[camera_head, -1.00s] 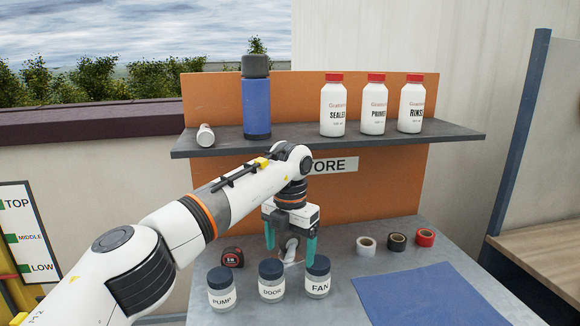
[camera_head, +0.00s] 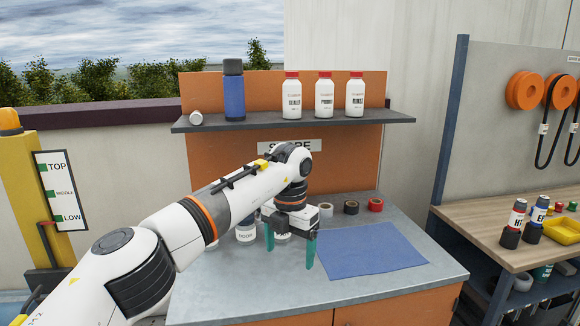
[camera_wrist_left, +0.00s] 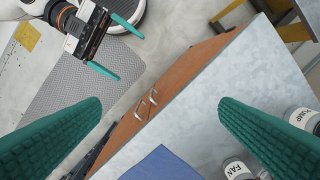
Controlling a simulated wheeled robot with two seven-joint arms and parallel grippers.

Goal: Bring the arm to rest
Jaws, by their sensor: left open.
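My left gripper (camera_head: 290,255) is over the near part of the grey counter (camera_head: 225,290) in the head view, pointing down with its teal fingers apart. In the left wrist view the two fingers (camera_wrist_left: 160,108) are apart with nothing between them, above the counter's edge and front. My left arm reaches in from the left, bent at the elbow. My right gripper (camera_wrist_left: 130,58) shows at the upper left of the left wrist view, its fingers apart and empty, over the floor. It is outside the head view.
Jars stand behind my left gripper, partly hidden: the DOOR jar (camera_head: 246,233), FAN jar (camera_wrist_left: 237,170) and PUMP jar (camera_wrist_left: 304,121). A blue mat (camera_head: 370,248) lies right of it. The shelf (camera_head: 260,122) holds several bottles. A wooden bench (camera_head: 490,225) stands right.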

